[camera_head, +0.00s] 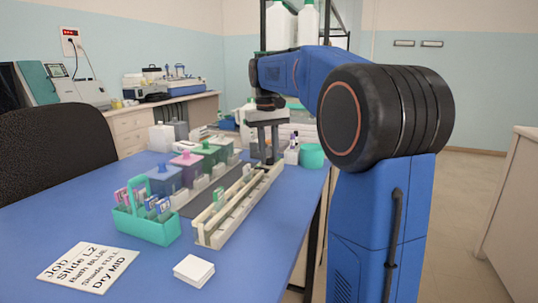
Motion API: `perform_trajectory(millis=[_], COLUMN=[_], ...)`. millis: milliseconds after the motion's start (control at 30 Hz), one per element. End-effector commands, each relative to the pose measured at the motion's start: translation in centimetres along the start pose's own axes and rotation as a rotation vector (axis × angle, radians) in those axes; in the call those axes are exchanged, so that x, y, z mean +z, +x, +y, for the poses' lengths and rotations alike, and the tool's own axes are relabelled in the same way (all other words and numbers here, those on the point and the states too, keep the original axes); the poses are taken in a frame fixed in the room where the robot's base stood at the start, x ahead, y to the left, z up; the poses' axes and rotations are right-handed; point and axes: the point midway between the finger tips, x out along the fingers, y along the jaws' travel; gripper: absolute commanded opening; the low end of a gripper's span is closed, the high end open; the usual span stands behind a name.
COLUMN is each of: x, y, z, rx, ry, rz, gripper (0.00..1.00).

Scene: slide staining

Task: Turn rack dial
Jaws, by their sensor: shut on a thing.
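The long cream drying rack (226,221) lies along the right part of the blue table, running away from me. My gripper (268,158) points down at the far end of this rack, with its grey fingers close together. They are shut on the rack dial, which is too small and too covered by the fingers to show its setting. A white job card (88,267) at the front left reads Slide L2, Bath BLUE, Shade FULL, Dry MID.
A green slide carrier (146,228) with several slides stands left of the rack. Blue (164,179), pink (187,168) and green (206,153) lidded baths stand in a row behind it. A white block (194,271) lies in front. A teal cup (312,156) stands right of my gripper.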

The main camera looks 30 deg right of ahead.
Motion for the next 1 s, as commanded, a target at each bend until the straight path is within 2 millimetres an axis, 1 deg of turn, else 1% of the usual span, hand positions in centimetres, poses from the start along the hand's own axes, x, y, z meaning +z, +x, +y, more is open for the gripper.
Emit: perform_trajectory(millis=[433, 467, 500, 533, 833, 933, 1000], x=[0.0, 0.0, 0.0, 0.0, 0.0, -0.1, 0.0], y=[0.0, 0.0, 0.0, 0.0, -0.1, -0.7, -1.4], z=[0.0, 0.0, 0.0, 0.0, 0.0, 0.0, 0.0], rx=[0.0, 0.0, 0.0, 0.0, 0.0, 0.0, 0.0], ry=[-0.009, -0.009, -0.009, -0.009, -0.008, -0.008, -0.008], rz=[0.0, 0.0, 0.0, 0.0, 0.001, 0.002, 0.001], gripper=[0.0, 0.28, 0.38, 0.4, 0.4, 0.4, 0.4])
